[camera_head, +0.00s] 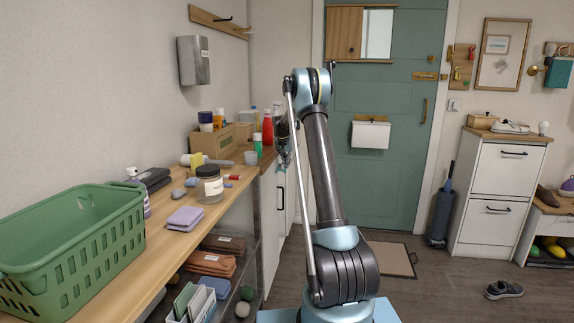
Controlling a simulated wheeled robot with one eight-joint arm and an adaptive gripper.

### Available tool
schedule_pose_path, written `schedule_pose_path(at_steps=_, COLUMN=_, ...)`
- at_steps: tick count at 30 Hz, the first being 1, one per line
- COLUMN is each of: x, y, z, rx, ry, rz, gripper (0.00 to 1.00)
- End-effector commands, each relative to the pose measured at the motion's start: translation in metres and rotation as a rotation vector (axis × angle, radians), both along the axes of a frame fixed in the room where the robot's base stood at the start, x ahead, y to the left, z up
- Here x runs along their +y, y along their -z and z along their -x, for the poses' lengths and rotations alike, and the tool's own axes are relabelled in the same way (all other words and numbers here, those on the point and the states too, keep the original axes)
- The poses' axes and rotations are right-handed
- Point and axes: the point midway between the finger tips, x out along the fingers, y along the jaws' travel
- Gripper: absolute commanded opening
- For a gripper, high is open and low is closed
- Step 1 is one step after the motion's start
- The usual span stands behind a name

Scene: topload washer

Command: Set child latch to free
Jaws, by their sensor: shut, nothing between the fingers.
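I cannot make out a child latch for certain in this view. A brass slide bolt (430,76) sits on the upper right of the green door (392,130); I cannot tell if it is the child latch. My gripper (284,158) is small and partly hidden behind my own arm, beside the far end of the wooden counter. It is shut with nothing seen in it, in front of a white cabinet front (280,200) with a dark handle. A topload washer is not recognisable here.
A green basket (75,250), a jar (209,185) and folded cloths (185,218) lie on the left counter. Bottles and boxes crowd its far end. A white shoe cabinet (497,185) stands right.

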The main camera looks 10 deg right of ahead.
Motion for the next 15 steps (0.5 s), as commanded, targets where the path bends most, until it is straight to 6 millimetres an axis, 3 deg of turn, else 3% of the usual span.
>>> schedule_pose_path(at_steps=8, x=0.001, y=0.000, z=0.002, rx=0.000, ry=0.000, rz=0.000, gripper=0.00)
schedule_pose_path(at_steps=15, x=0.009, y=0.000, z=0.027, rx=0.000, ry=-0.001, rz=0.000, gripper=0.00)
